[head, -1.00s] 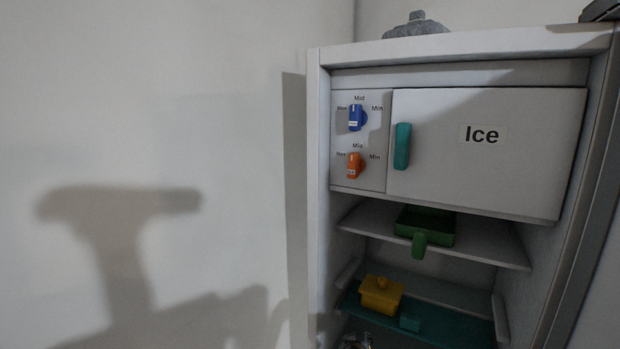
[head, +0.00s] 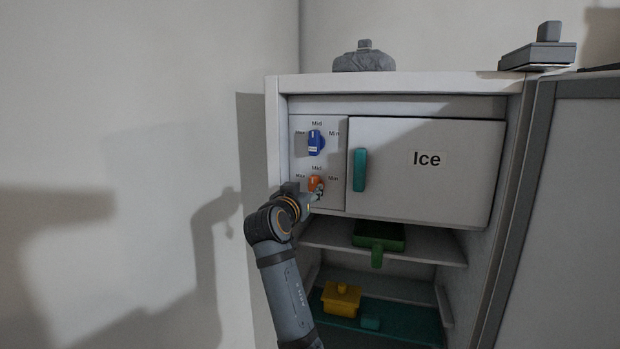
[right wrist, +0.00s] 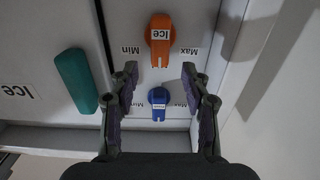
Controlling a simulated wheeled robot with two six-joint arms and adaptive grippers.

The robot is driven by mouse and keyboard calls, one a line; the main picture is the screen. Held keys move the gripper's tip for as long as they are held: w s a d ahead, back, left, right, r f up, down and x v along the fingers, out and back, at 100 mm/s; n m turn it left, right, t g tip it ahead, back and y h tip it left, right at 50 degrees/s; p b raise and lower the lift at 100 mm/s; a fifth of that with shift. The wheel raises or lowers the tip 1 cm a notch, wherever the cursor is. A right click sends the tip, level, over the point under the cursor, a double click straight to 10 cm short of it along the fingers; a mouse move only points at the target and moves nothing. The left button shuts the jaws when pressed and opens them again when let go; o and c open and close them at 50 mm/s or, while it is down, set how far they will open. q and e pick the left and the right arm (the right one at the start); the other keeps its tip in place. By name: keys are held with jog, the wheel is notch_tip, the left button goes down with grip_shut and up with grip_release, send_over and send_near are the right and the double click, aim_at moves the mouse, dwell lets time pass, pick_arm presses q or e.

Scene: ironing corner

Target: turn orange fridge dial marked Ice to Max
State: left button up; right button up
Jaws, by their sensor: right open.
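The orange dial (head: 315,183) marked Ice is the lower of two dials on the fridge's control panel (head: 333,199). In the right wrist view, which is upside down, the orange dial (right wrist: 160,40) shows its Ice label, with Min to its left and Max to its right. Its narrow end points between them, toward the Mid side. My right gripper (head: 317,194) is at the panel just below the dial in the head view. In the right wrist view its fingers (right wrist: 160,72) are apart with nothing held. Contact with the dial cannot be told. My left gripper is out of view.
A blue dial (head: 316,142) sits above the orange one. The Ice door (head: 440,190) with its teal handle (head: 359,170) is shut, right of the panel. Shelves below hold a green tray (head: 378,238) and a yellow pot (head: 341,300). Left of the fridge is bare wall.

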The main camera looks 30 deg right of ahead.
aim_at(313, 183)
jog(key=p+x, duration=0.2)
jog(key=x, duration=0.3)
jog(key=shift+r, duration=0.2)
jog(key=shift+w+d+f, duration=0.2)
jog(key=shift+w+d, duration=0.15)
jog(key=shift+d, duration=0.05)
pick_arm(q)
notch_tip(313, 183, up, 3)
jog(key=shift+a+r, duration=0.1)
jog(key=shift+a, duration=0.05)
pick_arm(e)
grip_shut()
